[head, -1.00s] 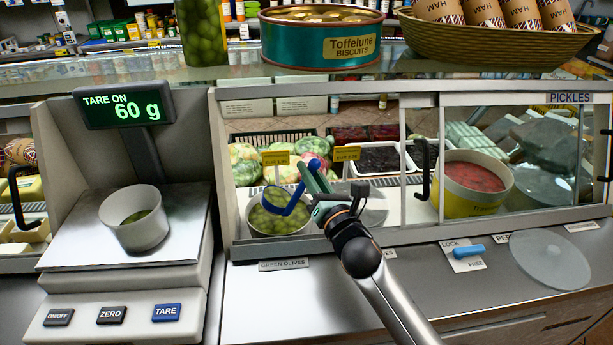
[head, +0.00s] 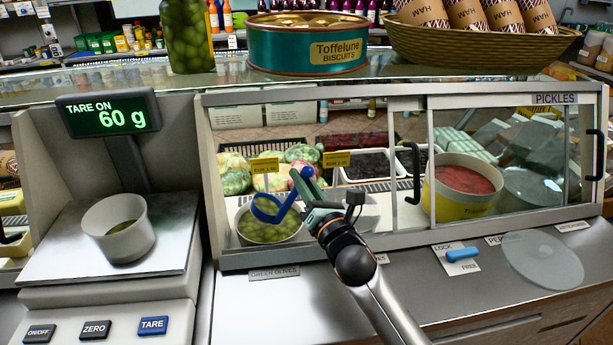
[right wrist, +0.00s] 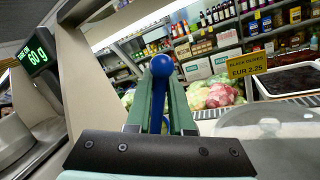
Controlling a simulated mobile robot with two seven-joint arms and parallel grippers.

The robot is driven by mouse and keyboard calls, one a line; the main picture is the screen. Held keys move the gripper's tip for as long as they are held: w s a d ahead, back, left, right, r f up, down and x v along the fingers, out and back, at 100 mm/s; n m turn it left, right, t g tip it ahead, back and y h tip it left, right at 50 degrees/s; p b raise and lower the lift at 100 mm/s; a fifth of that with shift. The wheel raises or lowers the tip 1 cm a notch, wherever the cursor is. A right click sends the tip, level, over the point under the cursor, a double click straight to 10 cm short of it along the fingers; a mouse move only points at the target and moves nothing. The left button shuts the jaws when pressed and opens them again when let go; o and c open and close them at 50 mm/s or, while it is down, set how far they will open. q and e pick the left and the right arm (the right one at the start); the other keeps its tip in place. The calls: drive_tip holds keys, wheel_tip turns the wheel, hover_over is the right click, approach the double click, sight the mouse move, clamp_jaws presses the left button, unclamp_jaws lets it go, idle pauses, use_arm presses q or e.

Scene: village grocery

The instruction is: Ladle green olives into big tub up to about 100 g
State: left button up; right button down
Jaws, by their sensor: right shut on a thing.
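My right gripper (head: 309,190) is shut on the blue ladle (head: 284,211). The ladle's blue handle end (right wrist: 161,67) stands between the green fingers in the right wrist view. Its scoop is tilted over the green olives container (head: 300,232), near the olives' surface; whether olives lie in the scoop I cannot tell. The white tub (head: 118,246) stands on the scale plate (head: 60,262) at the left, with a few green olives low inside. The scale display (head: 110,112) reads "TARE ON 60 g". My left gripper is out of view.
The pickle case's glass front and frame (head: 411,240) stand right of my gripper. Price tags (head: 265,165) rise behind the olives. Scale buttons (head: 96,330) are at the lower left. A clear round lid (head: 542,260) and a blue lock handle (head: 462,254) lie on the right counter.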

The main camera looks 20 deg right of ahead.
drive_tip(key=shift+w+a+r+n+p, duration=0.1)
drive_tip(key=shift+a+r+n+p, duration=0.2)
drive_tip(key=shift+r+p, duration=0.15)
drive_tip(key=shift+w+a+r+n+p, duration=0.15)
drive_tip(key=shift+a+r+n+p, duration=0.3)
drive_tip(key=shift+p, duration=0.65)
drive_tip(key=shift+a+n+g+y+p, duration=0.25)
drive_tip(key=shift+n+g+y+p, duration=0.05)
drive_tip(key=shift+n+p, duration=0.2)
use_arm(q)
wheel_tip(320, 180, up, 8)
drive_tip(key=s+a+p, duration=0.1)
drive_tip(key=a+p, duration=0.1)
drive_tip(key=p, duration=0.3)
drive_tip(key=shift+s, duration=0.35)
use_arm(e)
drive_tip(key=a+n, duration=0.2)
drive_tip(key=w+a+r+n+g, duration=0.1)
drive_tip(key=shift+a, duration=0.25)
use_arm(q)
drive_tip(key=shift+p, duration=0.3)
use_arm(e)
drive_tip(key=shift+w, duration=0.1)
